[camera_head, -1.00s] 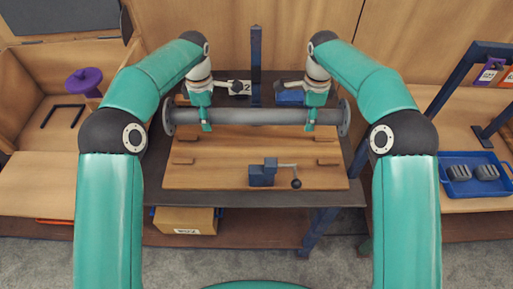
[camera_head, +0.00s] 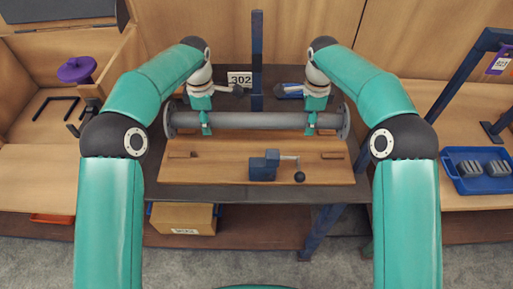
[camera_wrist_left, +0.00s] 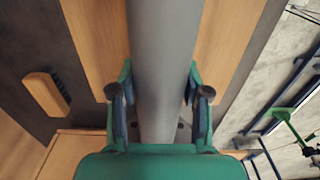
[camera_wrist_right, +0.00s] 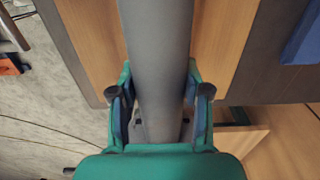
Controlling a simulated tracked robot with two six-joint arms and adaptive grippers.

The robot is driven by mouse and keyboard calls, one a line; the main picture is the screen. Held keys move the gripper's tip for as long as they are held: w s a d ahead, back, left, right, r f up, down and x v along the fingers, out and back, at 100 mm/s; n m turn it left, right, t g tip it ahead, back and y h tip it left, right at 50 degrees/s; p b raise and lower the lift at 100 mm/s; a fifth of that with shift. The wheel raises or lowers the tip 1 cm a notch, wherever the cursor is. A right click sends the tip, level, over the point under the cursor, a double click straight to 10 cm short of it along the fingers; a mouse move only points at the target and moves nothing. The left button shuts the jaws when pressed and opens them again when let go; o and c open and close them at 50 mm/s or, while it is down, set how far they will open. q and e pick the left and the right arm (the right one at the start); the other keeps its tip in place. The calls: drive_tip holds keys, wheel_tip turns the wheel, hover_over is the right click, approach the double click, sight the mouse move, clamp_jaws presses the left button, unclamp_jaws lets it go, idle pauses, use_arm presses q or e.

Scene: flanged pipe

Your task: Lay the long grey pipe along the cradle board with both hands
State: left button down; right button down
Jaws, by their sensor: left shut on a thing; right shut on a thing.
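The long grey pipe (camera_head: 255,121) has a round flange at each end and lies level from left to right over the far part of the wooden cradle board (camera_head: 225,172). My left gripper (camera_head: 206,124) is shut around the pipe near its left end. My right gripper (camera_head: 310,124) is shut around it near its right end. Both wrist views show the pipe between the fingers, in the left (camera_wrist_left: 160,60) and in the right (camera_wrist_right: 158,60), with board on both sides below. The gap between pipe and board cannot be told. The pipe hides the board's far part.
A blue post (camera_head: 257,60) rises behind the pipe. A blue tray (camera_head: 478,172) stands on the right bench.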

use_arm(q)
drive_tip(key=shift+r, duration=0.1)
